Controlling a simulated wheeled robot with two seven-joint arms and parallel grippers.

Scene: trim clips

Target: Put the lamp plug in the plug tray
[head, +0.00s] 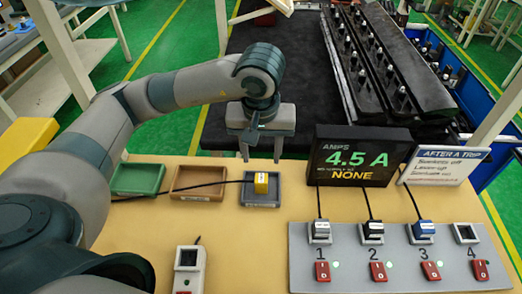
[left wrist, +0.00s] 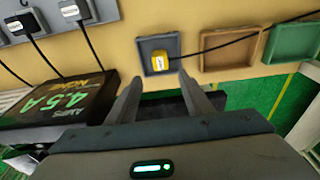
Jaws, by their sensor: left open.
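A yellow plug (head: 261,183) with a small white label, too small to read, sits in the grey tray (head: 245,202). Its black cord runs left over the brown tray (head: 176,190) and green tray (head: 118,190). The yellow plug (left wrist: 160,62) also shows in the grey tray in the left wrist view. My left gripper (head: 260,157) is open and empty, pointing down just beyond the grey tray's far side, apart from the plug. Other plugs stand in sockets 1 (head: 320,231), 2 (head: 372,230) and 3 (head: 421,231). I cannot read which plug is the lamp's. My right gripper is not in view.
Socket 4 (head: 466,233) is empty. Red switches line the grey panel (head: 345,272). A display (head: 345,157) reading 4.5 A and NONE stands right of the gripper, with a white sign (head: 440,167) beside it.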

